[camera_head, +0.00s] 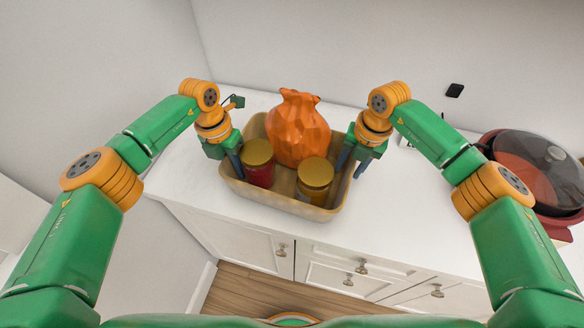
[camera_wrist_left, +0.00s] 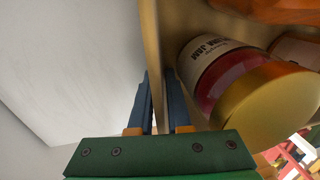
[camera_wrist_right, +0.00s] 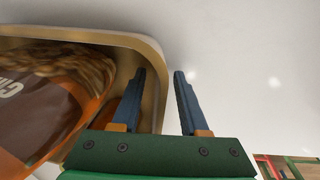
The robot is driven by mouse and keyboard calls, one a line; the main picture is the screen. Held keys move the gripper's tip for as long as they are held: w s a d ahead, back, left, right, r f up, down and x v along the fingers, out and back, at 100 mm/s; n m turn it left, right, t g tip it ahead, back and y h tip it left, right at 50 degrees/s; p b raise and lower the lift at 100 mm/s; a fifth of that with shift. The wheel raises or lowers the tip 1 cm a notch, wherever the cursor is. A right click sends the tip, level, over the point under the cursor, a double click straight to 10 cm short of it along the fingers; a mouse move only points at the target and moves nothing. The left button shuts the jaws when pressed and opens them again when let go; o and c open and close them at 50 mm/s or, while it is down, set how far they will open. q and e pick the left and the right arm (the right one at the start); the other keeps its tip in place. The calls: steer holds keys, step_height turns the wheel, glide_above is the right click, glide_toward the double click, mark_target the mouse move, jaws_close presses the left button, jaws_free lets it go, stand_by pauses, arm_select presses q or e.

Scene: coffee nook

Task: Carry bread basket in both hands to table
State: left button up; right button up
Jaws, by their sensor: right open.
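The tan bread basket (camera_head: 283,203) stands on the white counter. It holds an orange faceted bag-like item (camera_head: 298,130), a red jam jar (camera_head: 258,165) with a gold lid, and an amber jar (camera_head: 315,183) with a gold lid. My left gripper (camera_head: 237,167) is at the basket's left wall. My right gripper (camera_head: 350,164) is at the right wall. In the right wrist view its open fingers (camera_wrist_right: 159,76) stand either side of that wall (camera_wrist_right: 151,55), with gaps.
A dark-lidded red pot (camera_head: 540,165) stands on the counter at the right. White drawers and cabinet doors (camera_head: 335,275) are below the counter's front edge. The counter (camera_head: 180,185) is bare left of the basket. A wall rises behind.

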arm_select(q)
jaws_close()
arm_select(e)
steer(key=c, duration=0.5)
jaws_close()
arm_select(q)
steer(key=shift+r, duration=0.15)
arm_select(e)
steer(key=shift+r, duration=0.1)
